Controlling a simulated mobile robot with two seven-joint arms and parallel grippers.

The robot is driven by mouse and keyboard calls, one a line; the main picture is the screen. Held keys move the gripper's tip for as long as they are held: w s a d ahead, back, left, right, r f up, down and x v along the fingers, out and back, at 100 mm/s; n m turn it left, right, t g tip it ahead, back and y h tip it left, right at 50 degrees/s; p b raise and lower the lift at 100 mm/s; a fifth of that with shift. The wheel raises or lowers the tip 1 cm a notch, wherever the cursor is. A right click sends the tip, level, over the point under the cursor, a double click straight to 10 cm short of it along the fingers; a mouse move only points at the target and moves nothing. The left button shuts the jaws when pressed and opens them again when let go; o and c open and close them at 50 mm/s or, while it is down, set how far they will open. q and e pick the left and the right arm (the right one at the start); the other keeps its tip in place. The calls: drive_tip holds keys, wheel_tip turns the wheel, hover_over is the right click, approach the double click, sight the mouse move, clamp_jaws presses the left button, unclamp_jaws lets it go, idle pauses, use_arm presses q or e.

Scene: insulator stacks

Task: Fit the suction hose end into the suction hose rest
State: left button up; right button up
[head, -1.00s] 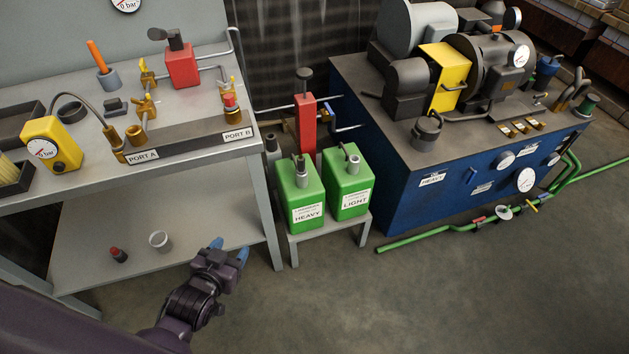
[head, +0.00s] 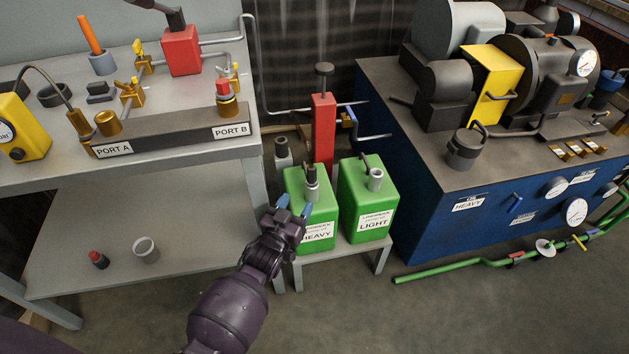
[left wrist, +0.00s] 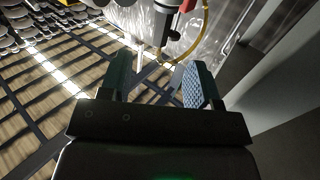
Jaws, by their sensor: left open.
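My right gripper is out of view.
The green LIGHT can (head: 365,208) stands beside HEAVY on a small grey stand (head: 370,259). A red post (head: 323,135) rises behind them. The grey bench (head: 180,168) is left, the blue machine cabinet (head: 437,218) right. A green pipe (head: 450,267) runs low; open floor lies in front.

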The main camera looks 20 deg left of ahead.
sight(310, 181)
use_arm(q)
drive_tip(key=w, duration=0.2)
drive_tip(key=w+b, duration=0.1)
drive_tip(key=w, duration=0.1)
drive_tip(key=shift+w+d+f+b, duration=0.1)
drive_tip(key=shift+w+f+b, duration=0.1)
drive_tip(key=shift+w+b, duration=0.1)
drive_tip(key=shift+w+r, duration=0.2)
drive_tip(key=shift+w, duration=0.45)
drive_tip(key=w, duration=0.1)
drive_tip(key=w+b, duration=0.2)
drive_tip(key=w, duration=0.1)
drive_tip(key=shift+w+f, duration=0.1)
drive_tip(key=shift+f, duration=0.25)
drive_tip(key=shift+w+r, duration=0.25)
drive_tip(key=shift+w, duration=0.2)
drive_tip(key=shift+c, duration=0.5)
clamp_jaws()
